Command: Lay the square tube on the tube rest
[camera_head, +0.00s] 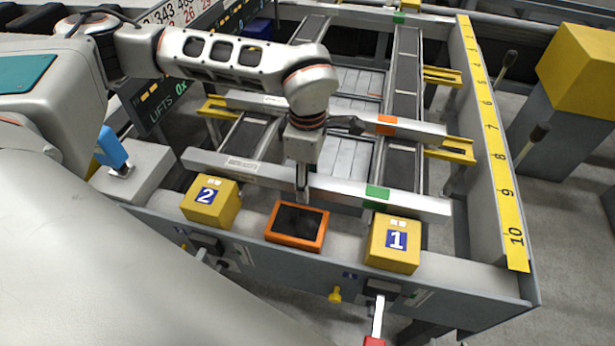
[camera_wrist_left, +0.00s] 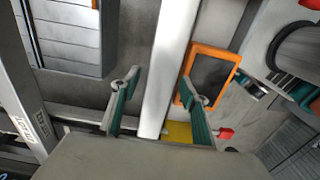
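A long pale square tube (camera_head: 335,190) with a green band and a label lies across the near part of the table. My left gripper (camera_head: 302,190) points down over its middle. In the wrist view its two fingers (camera_wrist_left: 158,103) are spread, with the tube (camera_wrist_left: 172,50) running between them. A gap shows on the far side; I cannot tell whether the near finger touches. A second tube (camera_head: 425,129) with an orange band lies farther back. Yellow rest brackets stand at the right (camera_head: 452,151) and left (camera_head: 212,107). My right gripper is not in view.
Yellow boxes marked 2 (camera_head: 210,203) and 1 (camera_head: 394,245) stand on the near ledge. An orange-framed dark panel (camera_head: 297,226) lies between them, close to the tube. A yellow numbered scale (camera_head: 497,150) lines the right wall. Another yellow bracket (camera_head: 442,76) is farther back.

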